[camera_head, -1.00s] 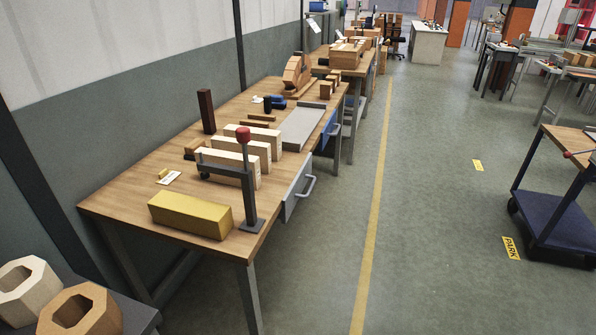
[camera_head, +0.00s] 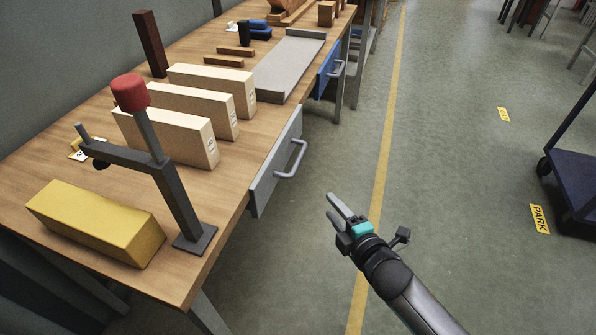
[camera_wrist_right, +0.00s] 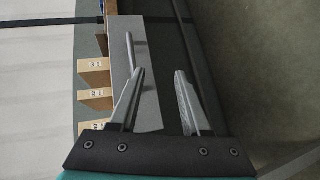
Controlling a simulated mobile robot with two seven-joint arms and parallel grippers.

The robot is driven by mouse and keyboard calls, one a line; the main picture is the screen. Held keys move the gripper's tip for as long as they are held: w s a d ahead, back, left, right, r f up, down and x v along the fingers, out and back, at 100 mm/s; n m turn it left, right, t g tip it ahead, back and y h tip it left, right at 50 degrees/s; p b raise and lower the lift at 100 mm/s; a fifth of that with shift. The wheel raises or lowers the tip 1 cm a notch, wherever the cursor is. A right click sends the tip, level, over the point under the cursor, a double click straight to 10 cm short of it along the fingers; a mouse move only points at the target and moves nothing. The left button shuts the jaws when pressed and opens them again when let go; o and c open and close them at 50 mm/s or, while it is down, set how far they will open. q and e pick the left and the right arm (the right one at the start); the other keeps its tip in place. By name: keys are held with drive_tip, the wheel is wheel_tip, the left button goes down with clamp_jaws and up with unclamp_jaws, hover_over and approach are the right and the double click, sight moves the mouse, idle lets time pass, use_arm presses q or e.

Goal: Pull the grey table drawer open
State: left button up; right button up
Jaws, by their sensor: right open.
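The grey drawer (camera_head: 276,166) sits under the right edge of the wooden table (camera_head: 214,236), with a light grey bar handle (camera_head: 293,159) on its front. Whether it stands slightly out from the table I cannot tell. My right gripper (camera_head: 336,206) is open and empty, to the right of the handle and apart from it in the head view. In the right wrist view, the drawer front (camera_wrist_right: 130,60) and its handle (camera_wrist_right: 131,54) lie beyond the two spread fingers (camera_wrist_right: 160,73), nearer the left finger. My left gripper is not in view.
A clamp stand with a red knob (camera_head: 130,93), a yellow block (camera_head: 97,223) and several pale blocks (camera_head: 215,88) stand on the table. A blue drawer (camera_head: 328,68) is further back. The floor right of the table is clear up to a blue cart (camera_head: 577,183).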

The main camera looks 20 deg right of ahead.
sight(298, 158)
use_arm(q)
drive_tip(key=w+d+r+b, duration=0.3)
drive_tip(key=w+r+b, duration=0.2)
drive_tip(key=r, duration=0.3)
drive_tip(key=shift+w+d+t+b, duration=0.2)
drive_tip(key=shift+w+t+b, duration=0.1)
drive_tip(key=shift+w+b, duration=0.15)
use_arm(e)
drive_tip(key=shift+w+a+r+n+t+y, duration=0.25)
drive_tip(key=shift+w+a+n, duration=0.35)
drive_tip(key=shift+w, duration=2.05)
drive_tip(key=shift+w+a+r+n+t+y, duration=0.3)
drive_tip(key=shift+w+a, duration=0.35)
drive_tip(key=shift+w, duration=2.05)
drive_tip(key=shift+w+a+r+n+t+y, duration=0.25)
drive_tip(key=shift+w+a+n, duration=0.4)
drive_tip(key=shift+w, duration=2)
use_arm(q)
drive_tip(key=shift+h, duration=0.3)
use_arm(e)
clamp_jaws()
